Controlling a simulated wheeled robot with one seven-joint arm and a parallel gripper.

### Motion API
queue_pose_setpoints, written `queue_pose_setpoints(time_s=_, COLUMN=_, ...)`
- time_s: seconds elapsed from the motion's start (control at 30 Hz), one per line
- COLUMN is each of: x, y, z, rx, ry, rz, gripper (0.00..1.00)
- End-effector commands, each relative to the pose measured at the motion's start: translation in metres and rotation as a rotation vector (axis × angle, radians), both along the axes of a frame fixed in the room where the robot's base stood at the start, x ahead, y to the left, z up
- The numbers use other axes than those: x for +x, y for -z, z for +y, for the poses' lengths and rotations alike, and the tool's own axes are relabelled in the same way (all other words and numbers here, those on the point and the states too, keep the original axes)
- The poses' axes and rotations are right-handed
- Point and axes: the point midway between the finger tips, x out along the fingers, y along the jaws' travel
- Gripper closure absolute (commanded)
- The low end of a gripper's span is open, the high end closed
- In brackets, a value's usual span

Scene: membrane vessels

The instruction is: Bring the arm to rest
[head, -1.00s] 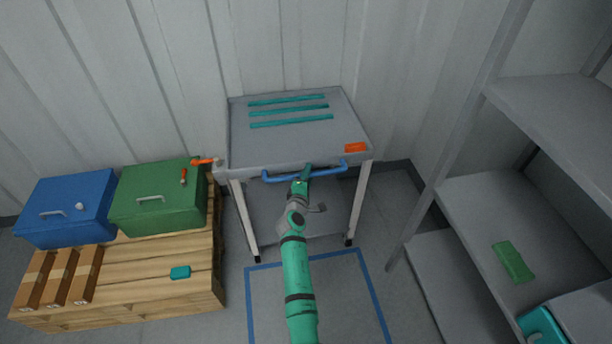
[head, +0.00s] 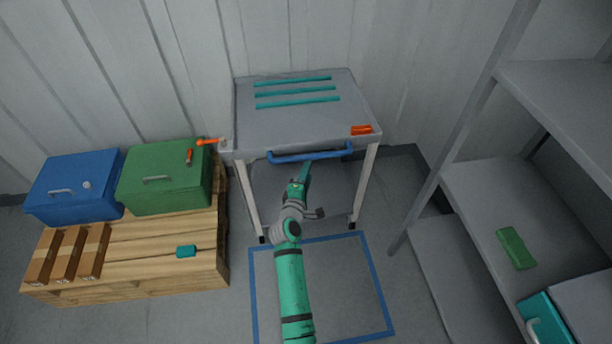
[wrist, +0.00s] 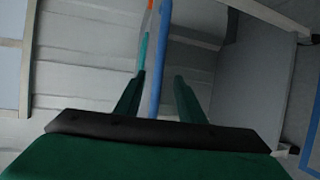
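My gripper (head: 304,170) is at the front of the grey cart, just below and in front of its blue handle (head: 310,155) in the head view. In the wrist view my gripper's two green fingers (wrist: 159,76) stand apart with nothing clasped. The blue handle (wrist: 156,60) runs lengthwise through the gap between them in that picture; how deep it lies is hard to tell. My arm reaches up from the bottom of the head view, its last part pointing at the cart.
The cart top (head: 290,128) carries several teal strips (head: 297,91) and an orange block (head: 361,130). A pallet (head: 140,248) with a blue box (head: 72,185), a green box (head: 165,180) and cartons is left. Shelves (head: 500,205) stand right.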

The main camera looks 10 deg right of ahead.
Motion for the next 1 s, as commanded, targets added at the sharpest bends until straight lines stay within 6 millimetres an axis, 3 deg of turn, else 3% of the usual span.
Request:
queue_pose_setpoints(time_s=0.67, x=-0.007, y=0.002, z=0.003, rx=0.008, ry=-0.001, rz=0.000, gripper=0.64)
queue_pose_setpoints(time_s=0.83, x=-0.038, y=0.027, z=0.022, rx=0.098, ry=-0.029, rz=-0.010, gripper=0.64)
queue_pose_setpoints(time_s=1.0, x=-0.097, y=0.060, z=0.054, rx=0.272, ry=-0.068, rz=-0.038, gripper=0.64)
